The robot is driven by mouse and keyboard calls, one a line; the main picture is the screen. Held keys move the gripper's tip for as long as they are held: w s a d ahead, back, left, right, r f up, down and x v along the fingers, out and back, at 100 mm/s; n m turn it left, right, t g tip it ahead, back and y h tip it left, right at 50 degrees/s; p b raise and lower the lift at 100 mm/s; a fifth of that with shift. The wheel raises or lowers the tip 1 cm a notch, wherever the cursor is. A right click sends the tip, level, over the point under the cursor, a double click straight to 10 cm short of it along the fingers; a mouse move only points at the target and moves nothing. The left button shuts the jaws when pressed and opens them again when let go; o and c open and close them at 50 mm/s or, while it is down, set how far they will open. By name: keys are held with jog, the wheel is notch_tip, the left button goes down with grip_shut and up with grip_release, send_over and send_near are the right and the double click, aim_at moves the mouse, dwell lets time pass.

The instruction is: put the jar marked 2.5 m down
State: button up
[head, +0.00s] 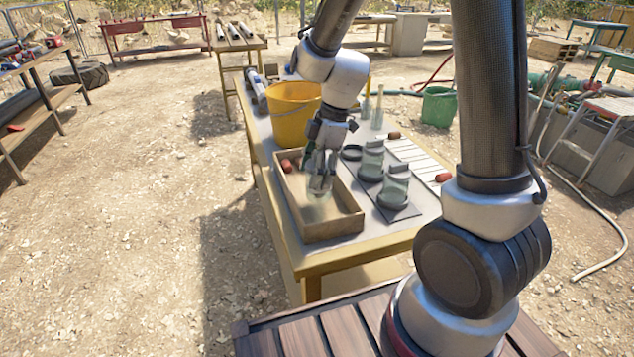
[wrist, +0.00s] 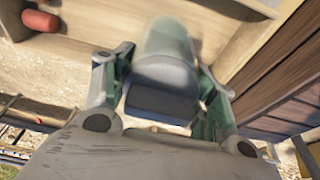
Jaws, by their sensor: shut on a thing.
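My gripper (head: 318,160) is over the wooden tray (head: 335,226) on the table, its fingers shut on a clear glass jar (head: 320,186). In the wrist view the jar (wrist: 168,62) lies between the two fingers (wrist: 160,85), with a dark band near the gripper. I cannot read a mark on it. In the head view the jar is low inside the tray; whether it touches the tray floor cannot be told. Two similar jars (head: 371,160) (head: 394,186) stand on a dark mat (head: 398,211) right of the tray.
A red-brown stopper (head: 287,165) lies in the tray's far left corner; it also shows in the wrist view (wrist: 39,21). A yellow bucket (head: 293,118) stands behind the tray. A dark ring (head: 351,152) and a white slatted board (head: 415,160) lie to the right.

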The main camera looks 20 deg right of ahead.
jog(key=shift+f, duration=1.6)
jog(key=o, duration=1.2)
jog(key=shift+f, duration=0.15)
jog(key=shift+o, duration=0.2)
jog(key=v, duration=1.2)
jog(key=shift+r, duration=0.25)
jog(key=s+d+r+m+t+h, duration=0.1)
jog(key=s+d+r+m, duration=0.3)
jog(key=s+m, duration=0.5)
jog(key=s+d+r+m+t+h, duration=0.2)
jog(key=s+d+r+m, duration=0.3)
jog(key=s+d+m, duration=0.3)
jog(key=shift+s+m+t, duration=0.5)
jog(key=shift+s+t, duration=0.1)
jog(key=shift+s, duration=0.4)
jog(key=shift+d+r, duration=0.15)
